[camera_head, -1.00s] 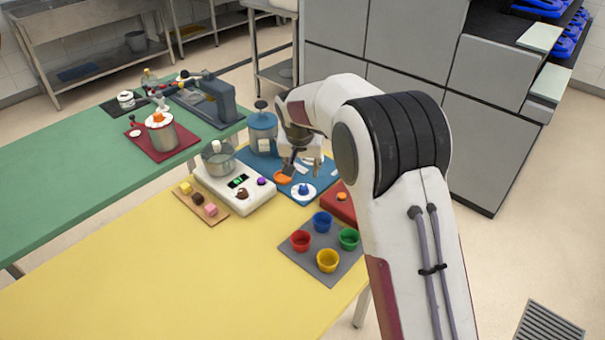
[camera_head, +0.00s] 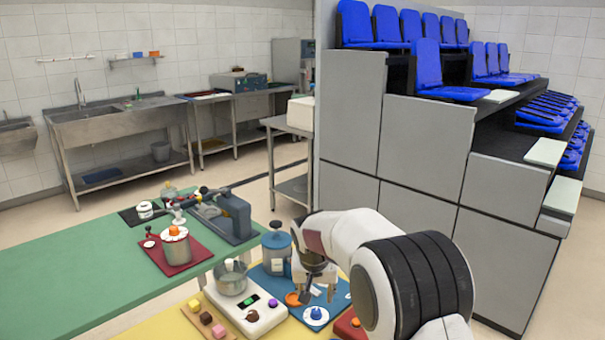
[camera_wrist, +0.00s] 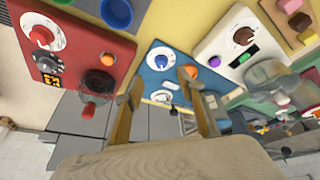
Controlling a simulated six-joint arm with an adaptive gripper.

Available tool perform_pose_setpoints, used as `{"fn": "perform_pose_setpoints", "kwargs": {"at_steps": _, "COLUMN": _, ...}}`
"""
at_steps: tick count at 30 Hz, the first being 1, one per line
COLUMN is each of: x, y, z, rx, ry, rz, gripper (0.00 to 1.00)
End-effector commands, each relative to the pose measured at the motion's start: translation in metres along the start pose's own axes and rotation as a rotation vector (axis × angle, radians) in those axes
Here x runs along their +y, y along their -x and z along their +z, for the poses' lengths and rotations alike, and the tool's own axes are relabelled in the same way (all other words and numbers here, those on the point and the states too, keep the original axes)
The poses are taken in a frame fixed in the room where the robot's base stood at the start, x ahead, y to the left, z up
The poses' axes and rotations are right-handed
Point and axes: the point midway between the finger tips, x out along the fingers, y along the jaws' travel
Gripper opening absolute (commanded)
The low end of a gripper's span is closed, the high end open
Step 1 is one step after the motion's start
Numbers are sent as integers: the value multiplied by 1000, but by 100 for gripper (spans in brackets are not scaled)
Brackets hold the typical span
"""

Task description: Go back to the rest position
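My gripper (camera_head: 318,290) hangs above the blue board (camera_head: 268,282) on the yellow table, close to an orange dish and a white dial with a blue knob (camera_head: 316,315). In the wrist view my gripper's two fingers (camera_wrist: 161,80) stand apart, with the blue board (camera_wrist: 172,80) beyond them and nothing seen held between them. The exact height of the fingertips above the board is hard to tell.
A white scale (camera_head: 262,322) with a metal pot (camera_head: 231,280) stands left of the board, a blue canister (camera_head: 276,252) behind. A red unit with knobs (camera_wrist: 75,50) lies beside the board. Grey tiers with blue seats (camera_head: 420,140) rise behind my arm.

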Motion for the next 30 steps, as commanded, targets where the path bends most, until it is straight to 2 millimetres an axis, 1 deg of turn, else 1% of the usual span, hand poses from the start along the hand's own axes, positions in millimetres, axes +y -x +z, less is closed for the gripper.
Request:
{"fn": "perform_pose_setpoints", "kwargs": {"at_steps": 1, "x": 2, "y": -6, "z": 12, "rx": -28, "ry": 19, "rz": 5, "gripper": 39}}
{"fn": "perform_pose_setpoints", "kwargs": {"at_steps": 3, "x": 5, "y": -12, "z": 29, "rx": -65, "ry": 45, "rz": 11, "gripper": 39}}
{"fn": "perform_pose_setpoints", "kwargs": {"at_steps": 5, "x": 8, "y": -10, "z": 41, "rx": -88, "ry": 64, "rz": 13, "gripper": 39}}
{"fn": "perform_pose_setpoints", "kwargs": {"at_steps": 8, "x": 14, "y": -2, "z": 61, "rx": -123, "ry": 92, "rz": 13, "gripper": 39}}
{"fn": "perform_pose_setpoints", "kwargs": {"at_steps": 11, "x": 22, "y": 11, "z": 77, "rx": -147, "ry": 114, "rz": 11, "gripper": 39}}
{"fn": "perform_pose_setpoints", "kwargs": {"at_steps": 15, "x": 34, "y": 33, "z": 99, "rx": -172, "ry": 135, "rz": 6, "gripper": 39}}
{"fn": "perform_pose_setpoints", "kwargs": {"at_steps": 30, "x": 76, "y": 116, "z": 168, "rx": -199, "ry": 173, "rz": -19, "gripper": 39}}
